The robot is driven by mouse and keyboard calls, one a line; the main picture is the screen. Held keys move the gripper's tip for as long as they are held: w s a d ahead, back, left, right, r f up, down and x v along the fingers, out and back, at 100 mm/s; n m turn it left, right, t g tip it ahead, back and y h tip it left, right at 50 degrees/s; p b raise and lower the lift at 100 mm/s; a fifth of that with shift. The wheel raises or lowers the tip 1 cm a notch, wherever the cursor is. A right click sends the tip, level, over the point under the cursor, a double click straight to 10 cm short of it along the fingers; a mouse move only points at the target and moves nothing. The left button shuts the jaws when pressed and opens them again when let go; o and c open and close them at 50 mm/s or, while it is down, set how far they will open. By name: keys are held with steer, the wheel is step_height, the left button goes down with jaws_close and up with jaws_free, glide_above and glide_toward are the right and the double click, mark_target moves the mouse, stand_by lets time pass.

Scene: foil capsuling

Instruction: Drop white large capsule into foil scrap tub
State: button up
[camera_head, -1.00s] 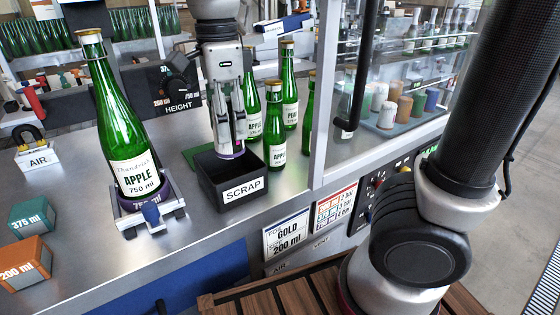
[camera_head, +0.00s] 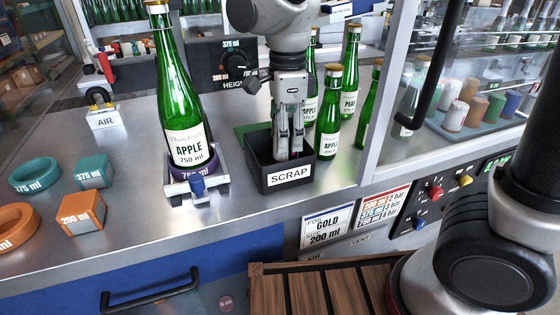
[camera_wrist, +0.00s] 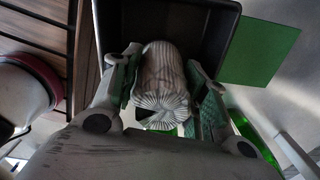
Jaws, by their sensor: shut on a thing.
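My gripper (camera_head: 288,152) points down, its fingertips at the mouth of the black foil scrap tub (camera_head: 291,178), which is labelled SCRAP. In the wrist view its two green-padded fingers (camera_wrist: 165,88) are shut on the white large capsule (camera_wrist: 161,82), a pale, pleated foil sleeve. The dark inside of the tub (camera_wrist: 228,32) lies beyond the capsule in that view. In the head view the capsule is hidden by the fingers and the tub's front wall. I cannot tell whether it touches the tub floor.
A green APPLE bottle (camera_head: 181,105) stands upright in a purple-collared holder left of the tub. Several green bottles (camera_head: 330,112) stand close behind and right of it. Teal (camera_head: 95,171) and orange (camera_head: 82,211) blocks sit at left. A glass-sided machine is at right.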

steer(key=shift+f, duration=0.15)
steer(key=o, duration=0.7)
step_height(320, 180, up, 12)
stand_by(0.4)
